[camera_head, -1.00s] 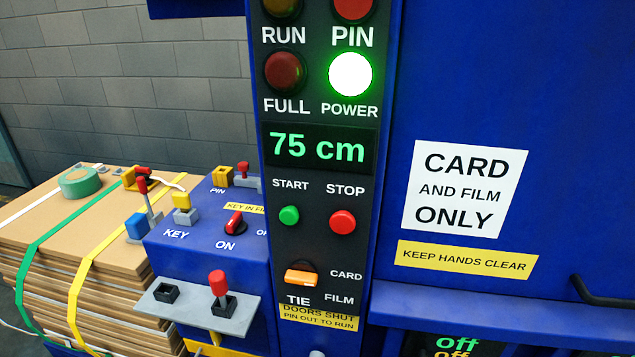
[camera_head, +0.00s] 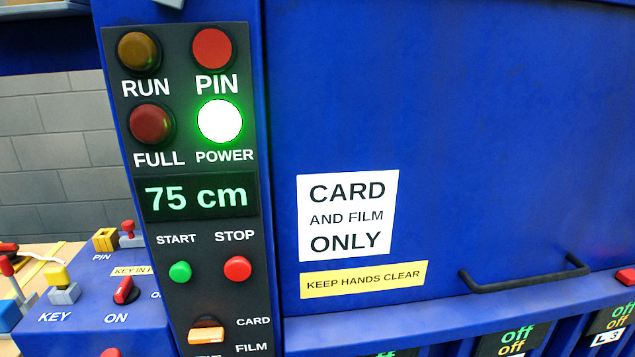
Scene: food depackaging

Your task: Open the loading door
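The blue loading door (camera_head: 450,130) fills the right side of the head view and looks shut. It carries a white sign (camera_head: 347,215) reading CARD AND FILM ONLY and a yellow KEEP HANDS CLEAR strip (camera_head: 362,280). A black bar handle (camera_head: 525,275) sits low on the door at the right. Neither gripper shows in this view, so what they do is hidden.
A control panel (camera_head: 188,220) stands left of the door, with a lit POWER lamp (camera_head: 220,121), a 75 cm display (camera_head: 197,195) and several buttons. A blue key box (camera_head: 95,310) juts out at lower left. A blue ledge (camera_head: 400,325) runs below the door.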

